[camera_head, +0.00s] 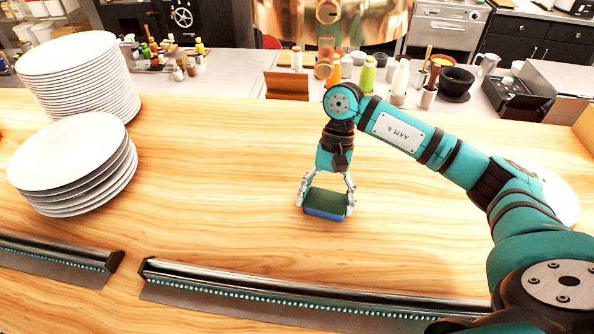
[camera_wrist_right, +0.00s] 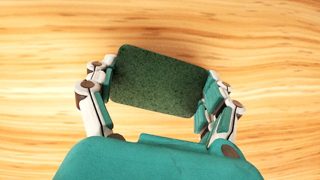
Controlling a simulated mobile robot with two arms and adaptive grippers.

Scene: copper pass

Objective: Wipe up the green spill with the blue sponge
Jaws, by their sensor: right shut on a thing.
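The sponge (camera_head: 325,203) is a small block with a dark green top face and a blue lower layer. My right gripper (camera_head: 326,197) is shut on it, one finger on each short side. In the right wrist view the sponge's green face (camera_wrist_right: 158,80) fills the space between the fingers of the gripper (camera_wrist_right: 160,88). The sponge is at or just above the wooden counter (camera_head: 240,200); I cannot tell if it touches. No green spill shows on the wood in either view. The area under the sponge is hidden. My left gripper is not in view.
A tall plate stack (camera_head: 80,80) and a lower plate stack (camera_head: 75,165) stand at the left. Metal rails (camera_head: 300,297) run along the front. Bottles and jars (camera_head: 368,75) stand on the back counter. Another white plate (camera_head: 562,200) is partly behind my right arm. The middle counter is clear.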

